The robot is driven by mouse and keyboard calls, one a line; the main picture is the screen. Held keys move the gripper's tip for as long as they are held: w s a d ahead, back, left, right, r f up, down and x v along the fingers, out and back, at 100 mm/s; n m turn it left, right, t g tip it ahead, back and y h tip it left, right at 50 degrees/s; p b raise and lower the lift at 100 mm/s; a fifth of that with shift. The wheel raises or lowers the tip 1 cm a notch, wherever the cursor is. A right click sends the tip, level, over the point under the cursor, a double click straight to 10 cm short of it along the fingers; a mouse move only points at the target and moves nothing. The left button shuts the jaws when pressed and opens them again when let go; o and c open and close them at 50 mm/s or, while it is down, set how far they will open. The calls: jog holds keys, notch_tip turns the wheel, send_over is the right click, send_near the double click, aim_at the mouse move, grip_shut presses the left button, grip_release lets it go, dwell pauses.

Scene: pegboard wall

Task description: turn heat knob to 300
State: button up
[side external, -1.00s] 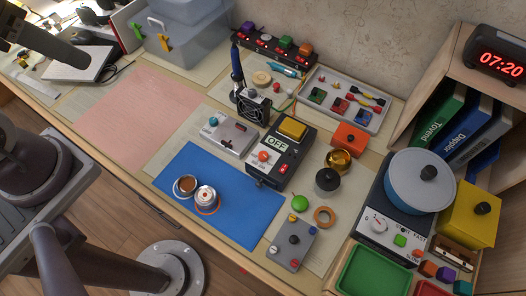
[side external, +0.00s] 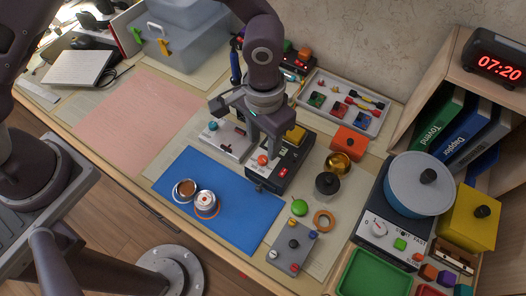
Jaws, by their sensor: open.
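The black control box (side external: 280,178) stands at the right of the blue mat. On its front panel sit an orange-red knob (side external: 262,160) and a red switch (side external: 284,172). A yellow block (side external: 294,134) shows on its top, partly covered. The display, which read OFF earlier, is hidden behind my gripper. My gripper (side external: 264,147) points down over the box, with its fingers apart and empty. Its fingertips are just above the knob in the picture; I cannot tell whether they touch it.
A grey box with a teal knob (side external: 213,126) stands close on the left. A dark lidded pot (side external: 327,183) and an orange box (side external: 349,141) stand to the right. The blue mat (side external: 240,215) in front holds two small round containers. The pink mat (side external: 135,112) is clear.

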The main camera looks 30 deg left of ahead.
aim_at(263, 158)
notch_tip(263, 158, down, 6)
jog(key=shift+a+r, duration=0.1)
jog(key=shift+r, duration=0.05)
grip_shut()
